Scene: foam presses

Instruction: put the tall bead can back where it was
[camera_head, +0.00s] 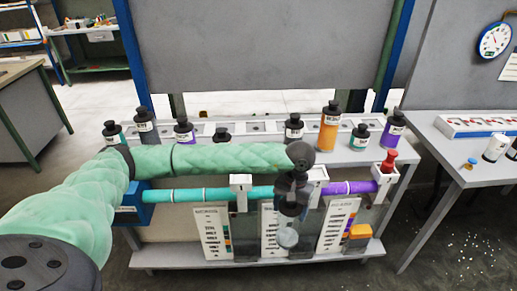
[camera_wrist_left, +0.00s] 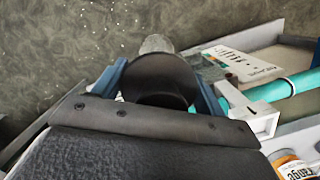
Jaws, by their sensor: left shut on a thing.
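My left gripper (camera_head: 290,197) reaches over the front of the bench, in front of the horizontal tube. It is shut on a dark can with a pale grey round end (camera_head: 287,238), which hangs below the gripper. In the left wrist view the dark can (camera_wrist_left: 160,78) sits between the blue fingers of my left gripper (camera_wrist_left: 165,92), its pale end pointing away. I cannot read a label on it. A tall orange can (camera_head: 330,128) with a black cap stands on the bench, and its label shows in the left wrist view (camera_wrist_left: 292,168). My right gripper is not in view.
Several capped bottles, including a purple one (camera_head: 393,127), stand along the bench (camera_head: 350,157). A teal tube (camera_head: 200,195) and a purple tube run through white brackets (camera_head: 241,187) along the front. A red knob (camera_head: 388,162) is at the right end. Pale beads lie on the floor.

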